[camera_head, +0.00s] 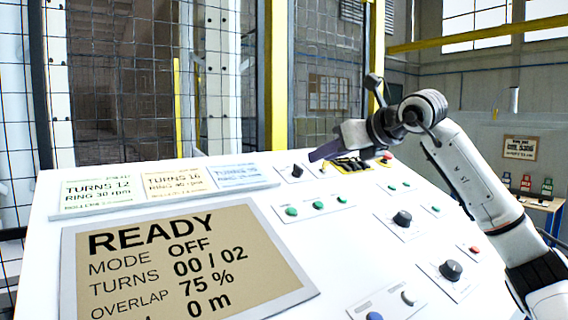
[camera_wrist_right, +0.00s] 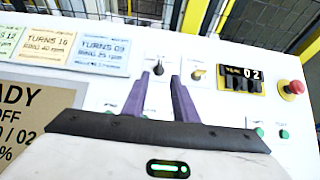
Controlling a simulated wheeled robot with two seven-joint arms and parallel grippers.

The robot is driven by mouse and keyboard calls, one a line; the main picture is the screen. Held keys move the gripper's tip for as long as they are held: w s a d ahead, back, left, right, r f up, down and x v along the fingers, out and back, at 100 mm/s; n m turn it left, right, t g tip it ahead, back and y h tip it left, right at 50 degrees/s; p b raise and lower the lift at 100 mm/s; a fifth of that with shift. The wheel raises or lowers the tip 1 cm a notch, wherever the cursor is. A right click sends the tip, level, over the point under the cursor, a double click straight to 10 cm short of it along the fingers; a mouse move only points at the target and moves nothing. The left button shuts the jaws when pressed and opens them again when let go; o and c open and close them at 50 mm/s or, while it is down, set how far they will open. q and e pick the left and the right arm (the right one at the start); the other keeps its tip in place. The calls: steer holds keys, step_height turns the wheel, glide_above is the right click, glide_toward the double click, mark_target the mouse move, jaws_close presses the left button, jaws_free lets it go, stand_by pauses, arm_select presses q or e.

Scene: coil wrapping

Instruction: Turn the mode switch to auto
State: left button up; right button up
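The control panel (camera_head: 80,199) has a screen (camera_head: 185,265) reading READY, MODE OFF. A small black knob (camera_head: 296,171) sits near the panel's back edge; it also shows in the right wrist view (camera_wrist_right: 158,69), between and beyond the fingers. A second knob (camera_wrist_right: 197,74) with a yellowish top is just to its right. The labels are too small to read, so I cannot tell which is the mode switch. My right gripper (camera_head: 318,154) is above the back of the panel. Its purple fingers (camera_wrist_right: 160,84) are apart and empty. My left gripper is not in view.
Larger black knobs (camera_head: 402,218) (camera_head: 451,270) and green buttons (camera_head: 318,205) are nearer. Recipe cards (camera_head: 178,184) stand left. A mesh fence (camera_head: 110,80) rises behind.

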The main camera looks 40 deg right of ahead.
mark_target(298, 166)
steer(key=p+x, duration=0.1)
steer(key=x, duration=0.8)
steer(key=shift+w+p, duration=0.1)
steer(key=shift+p, duration=0.3)
jaws_close()
